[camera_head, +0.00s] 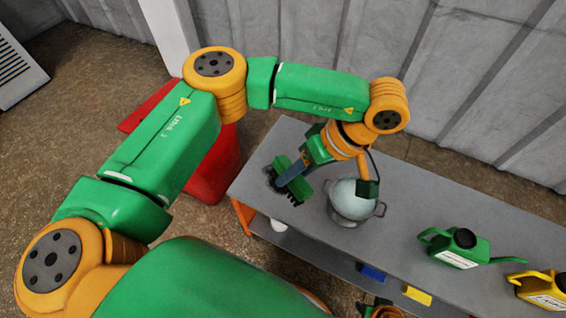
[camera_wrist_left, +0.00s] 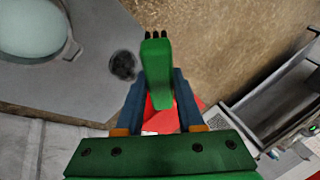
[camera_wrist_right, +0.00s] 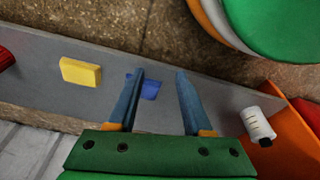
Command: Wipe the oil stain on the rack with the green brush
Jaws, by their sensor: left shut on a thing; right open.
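The green brush (camera_head: 302,191) is held in my left gripper (camera_head: 291,183) over the left end of the grey rack (camera_head: 308,232). It also shows in the left wrist view (camera_wrist_left: 157,68), upright between the shut fingers, with dark bristles at its far end. The dark oil stain (camera_wrist_left: 123,65) lies on the rack top, just left of the brush in that view. I cannot tell whether the bristles touch the rack. My right gripper (camera_wrist_right: 158,82) is open and empty, facing the lower shelf.
A silver pot (camera_head: 352,207) stands on the rack close to the left gripper. A green can (camera_head: 462,246) and a yellow can (camera_head: 541,287) stand further right. A blue block (camera_wrist_right: 151,90), a yellow block (camera_wrist_right: 80,72) and a white bottle (camera_wrist_right: 257,124) are on the lower shelf.

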